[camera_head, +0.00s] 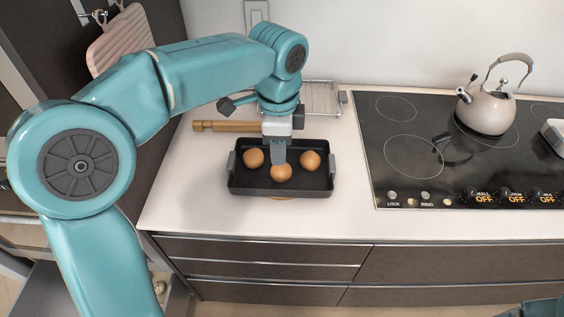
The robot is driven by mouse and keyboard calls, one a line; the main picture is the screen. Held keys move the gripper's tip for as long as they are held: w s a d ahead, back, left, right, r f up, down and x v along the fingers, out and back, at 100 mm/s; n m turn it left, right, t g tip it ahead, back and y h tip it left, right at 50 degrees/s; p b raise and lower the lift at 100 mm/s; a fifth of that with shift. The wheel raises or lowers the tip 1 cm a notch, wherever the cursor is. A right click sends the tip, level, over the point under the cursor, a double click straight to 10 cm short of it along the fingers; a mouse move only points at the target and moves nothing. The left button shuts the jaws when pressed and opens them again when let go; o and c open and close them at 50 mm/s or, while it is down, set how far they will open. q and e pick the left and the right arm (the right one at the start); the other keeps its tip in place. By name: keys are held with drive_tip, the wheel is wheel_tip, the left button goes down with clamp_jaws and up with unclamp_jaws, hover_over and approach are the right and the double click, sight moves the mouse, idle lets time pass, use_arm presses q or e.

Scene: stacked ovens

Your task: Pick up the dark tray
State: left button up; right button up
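The dark tray (310,188) is a rectangular pan with a raised rim and a grey handle at each short end. My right gripper is out of view.
A wooden rolling pin (222,126) lies behind the tray, with a wire rack (322,98) farther back. A black cooktop (420,185) with a kettle (487,108) is at right. The counter in front of the tray is clear. Drawers (260,270) sit below.

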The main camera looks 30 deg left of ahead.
use_arm(q)
hover_over(279, 190)
wheel_tip(279, 190, down, 10)
drive_tip(key=shift+s, duration=0.1)
drive_tip(key=shift+s+d+f, duration=0.1)
drive_tip(key=shift+s+f, duration=0.1)
drive_tip(key=shift+f, duration=0.25)
drive_tip(key=f, duration=0.2)
drive_tip(key=w+f, duration=0.1)
drive_tip(key=f, duration=0.1)
drive_tip(key=shift+f, duration=0.3)
drive_tip(key=shift+s+r, duration=0.1)
drive_tip(key=shift+s, duration=0.1)
drive_tip(key=shift+w, duration=0.1)
clamp_jaws()
